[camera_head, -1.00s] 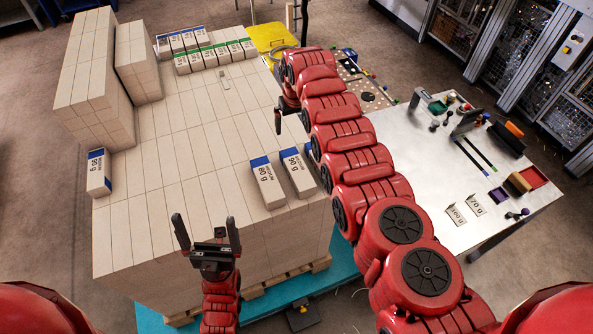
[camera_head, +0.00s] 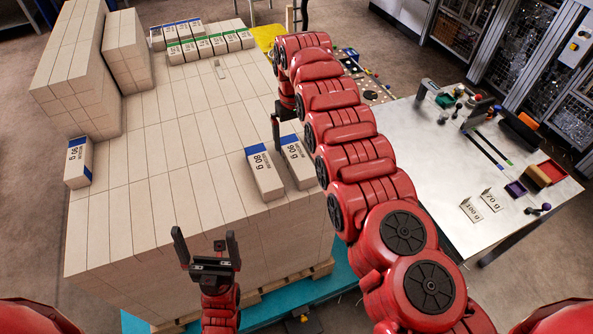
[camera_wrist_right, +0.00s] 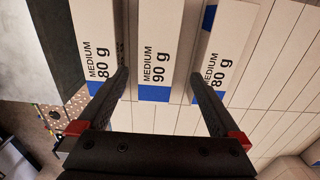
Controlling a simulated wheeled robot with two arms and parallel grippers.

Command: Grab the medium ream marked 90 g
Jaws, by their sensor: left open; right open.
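A white medium ream marked 90 g (camera_head: 297,163), with a blue band, lies on the pallet stack; it also shows in the right wrist view (camera_wrist_right: 160,50). A medium 80 g ream (camera_head: 264,175) lies to its left. In the right wrist view, 80 g reams flank it on the left (camera_wrist_right: 92,45) and right (camera_wrist_right: 225,45); the left one is hidden by my arm in the head view. Another 90 g ream (camera_head: 77,168) lies at the stack's left. My right gripper (camera_wrist_right: 160,74) is open, its fingers either side of the middle 90 g ream; contact is unclear. My left gripper (camera_head: 204,235) is open and empty.
Tall ream piles (camera_head: 75,70) stand at the back left. Several green-banded reams (camera_head: 205,47) and blue-banded ones line the far edge. A metal table (camera_head: 420,165) with 100 g and 70 g cards (camera_head: 471,209) stands right. The stack's middle top is mostly clear.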

